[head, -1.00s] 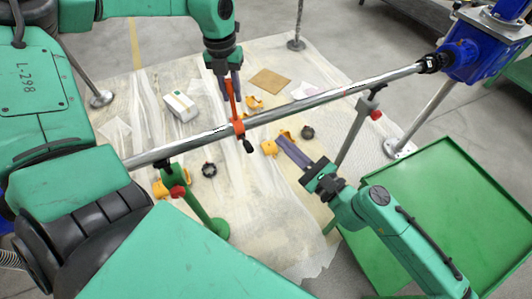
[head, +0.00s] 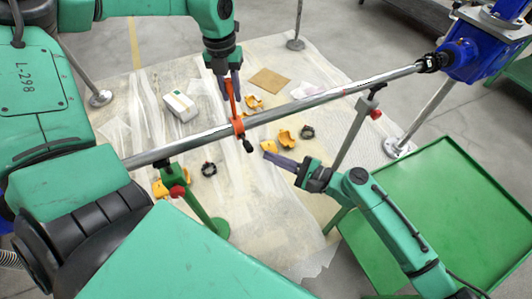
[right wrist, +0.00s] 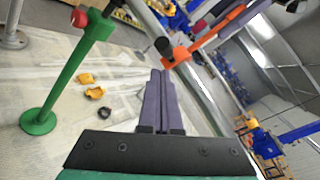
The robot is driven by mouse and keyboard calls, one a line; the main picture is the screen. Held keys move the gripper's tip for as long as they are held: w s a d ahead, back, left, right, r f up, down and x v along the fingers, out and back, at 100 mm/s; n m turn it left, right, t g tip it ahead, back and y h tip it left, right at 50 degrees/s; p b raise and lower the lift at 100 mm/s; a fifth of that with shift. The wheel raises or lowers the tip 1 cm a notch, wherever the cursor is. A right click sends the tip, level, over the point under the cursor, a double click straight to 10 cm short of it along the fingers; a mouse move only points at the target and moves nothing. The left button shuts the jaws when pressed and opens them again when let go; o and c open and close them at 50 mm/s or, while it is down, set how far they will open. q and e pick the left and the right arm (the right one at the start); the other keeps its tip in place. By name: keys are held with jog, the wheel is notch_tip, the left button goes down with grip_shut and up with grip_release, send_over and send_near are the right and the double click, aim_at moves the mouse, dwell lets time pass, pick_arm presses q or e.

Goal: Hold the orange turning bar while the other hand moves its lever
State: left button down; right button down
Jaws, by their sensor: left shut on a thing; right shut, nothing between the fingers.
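The orange turning bar (head: 238,123) sits around the long steel pipe, with its handle rising up and its short black-tipped lever (head: 247,146) pointing down on the near side. My left gripper (head: 229,92) is shut on the bar's upper handle. My right gripper (head: 266,156) is shut and empty, just right of and below the lever tip, apart from it. In the right wrist view the shut fingers (right wrist: 158,74) point toward the orange bar (right wrist: 215,37) and its black lever tip (right wrist: 162,46), with a gap between. The left fingertips are partly hidden by the bar.
The steel pipe (head: 310,103) crosses the scene, held by a green jack stand (head: 205,212) and a grey one (head: 355,127), and ends in a blue clamp (head: 470,52). A green tray table (head: 470,225) stands right. Yellow parts (head: 287,138) and black rings (head: 307,132) lie on the sheet below.

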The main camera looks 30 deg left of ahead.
jog(key=shift+s+a+r, duration=0.6)
jog(key=shift+s+a, duration=0.05)
jog(key=shift+a, duration=0.2)
pick_arm(q)
jog(key=shift+r, duration=0.1)
pick_arm(e)
jog(key=shift+s+a+r, duration=0.1)
jog(key=shift+a+r, duration=0.4)
jog(key=shift+r, duration=0.4)
pick_arm(q)
jog(key=shift+d, duration=0.1)
pick_arm(e)
jog(key=shift+d, duration=0.1)
jog(key=w+d, duration=0.2)
jog(key=d, duration=1.1)
jog(key=shift+r, duration=0.35)
